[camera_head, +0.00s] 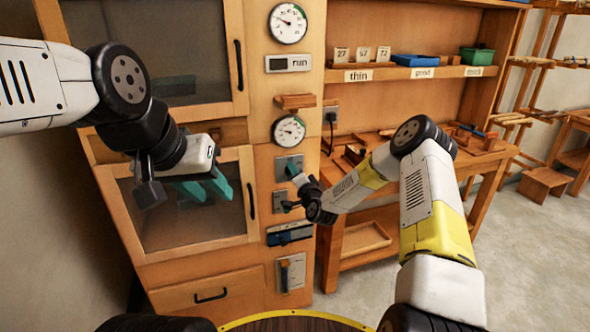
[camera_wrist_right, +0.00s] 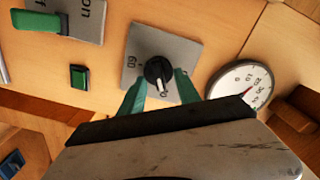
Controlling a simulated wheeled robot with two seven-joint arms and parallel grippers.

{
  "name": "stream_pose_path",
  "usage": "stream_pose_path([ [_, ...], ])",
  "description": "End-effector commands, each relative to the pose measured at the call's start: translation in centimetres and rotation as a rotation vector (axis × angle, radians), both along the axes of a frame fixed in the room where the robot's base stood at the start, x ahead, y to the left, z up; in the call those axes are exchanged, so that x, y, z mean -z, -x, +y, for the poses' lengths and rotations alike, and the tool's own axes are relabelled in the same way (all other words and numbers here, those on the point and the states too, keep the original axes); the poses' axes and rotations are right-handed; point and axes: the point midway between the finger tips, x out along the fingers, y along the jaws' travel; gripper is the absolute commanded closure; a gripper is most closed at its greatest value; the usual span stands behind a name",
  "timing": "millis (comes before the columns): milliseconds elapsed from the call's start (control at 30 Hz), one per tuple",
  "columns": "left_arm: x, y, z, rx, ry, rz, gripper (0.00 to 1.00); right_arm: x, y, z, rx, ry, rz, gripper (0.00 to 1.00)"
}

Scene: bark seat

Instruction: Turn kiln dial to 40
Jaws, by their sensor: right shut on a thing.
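The kiln dial is a black round knob (camera_wrist_right: 158,72) on a square grey plate (camera_wrist_right: 136,58) in the right wrist view. A "60" shows at the plate's left and a "0" at its bottom edge. A pale line on the knob points down, near the "0". My right gripper (camera_wrist_right: 160,84) has its green fingers on either side of the knob, shut on it. In the head view the grey dial plate (camera_head: 289,161) sits on the kiln's right panel, and my right gripper (camera_head: 294,172) partly covers it. My left gripper (camera_head: 208,188) is open and empty before the lower glass door.
Two round gauges (camera_head: 289,130) (camera_head: 288,23) and a "run" display (camera_head: 290,63) are on the panel. A green switch (camera_wrist_right: 40,22) and green button (camera_wrist_right: 78,77) are near the dial. A wooden workbench (camera_head: 470,158) stands to the right.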

Motion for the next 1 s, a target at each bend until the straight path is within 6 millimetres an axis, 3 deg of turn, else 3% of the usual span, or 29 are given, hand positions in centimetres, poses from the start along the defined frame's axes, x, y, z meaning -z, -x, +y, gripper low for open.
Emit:
stream_pose_path([
  [33, 0.0, 0.0, 0.0, 0.0, 0.0, 0.0, 0.64, 0.2, 0.1, 0.0, 0.0, 0.001, 0.003, 0.59],
  [133, 0.0, 0.0, 0.0, 0.0, 0.0, 0.0, 0.64, 0.1, 0.1, 0.0, -0.001, 0.001, 0.003, 0.39],
  [533, 0.0, 0.0, 0.0, 0.0, 0.0, 0.0, 0.64, 0.1, 0.6, -0.2, -0.001, 0.002, 0.002, 0.39],
  [1000, 0.0, 0.0, 0.0, 0.0, 0.0, 0.0, 0.64, 0.1, 7.0, -2.3, 0.0, 0.001, 0.002, 0.39],
])
